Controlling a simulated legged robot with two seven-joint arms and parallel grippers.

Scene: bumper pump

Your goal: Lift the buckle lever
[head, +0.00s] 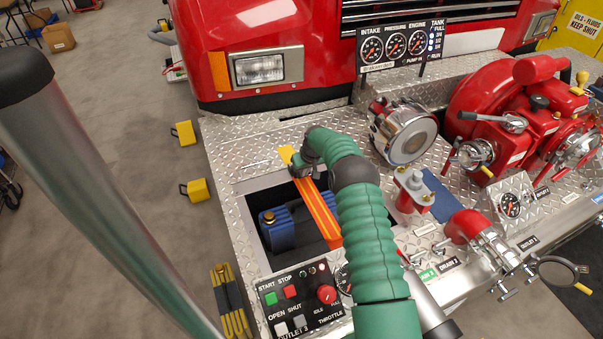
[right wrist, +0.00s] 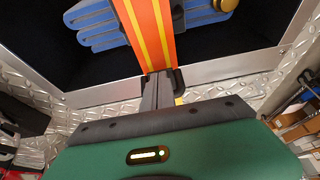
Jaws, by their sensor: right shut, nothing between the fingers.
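An orange strap with yellow stripes (head: 320,212) runs across an open bay in the metal deck, over a folded blue hose (head: 285,228). A small yellow piece, apparently the buckle lever (head: 286,154), shows at the strap's far end by the bay's rim. My right gripper (head: 298,168) is at that end, pointing down. In the right wrist view the strap (right wrist: 153,30) runs to the shut fingers (right wrist: 158,88), and a bit of yellow shows beside them. The fingers hold nothing. They hide most of the buckle, so I cannot tell if they touch the lever. My left gripper is not in view.
A control panel (head: 300,300) with buttons and a red knob sits in front of the bay. A chrome-capped fitting (head: 405,130), a gauge panel (head: 400,44) and red pump valves (head: 520,120) stand right of my arm. Diamond-plate deck (head: 240,135) lies left of the buckle.

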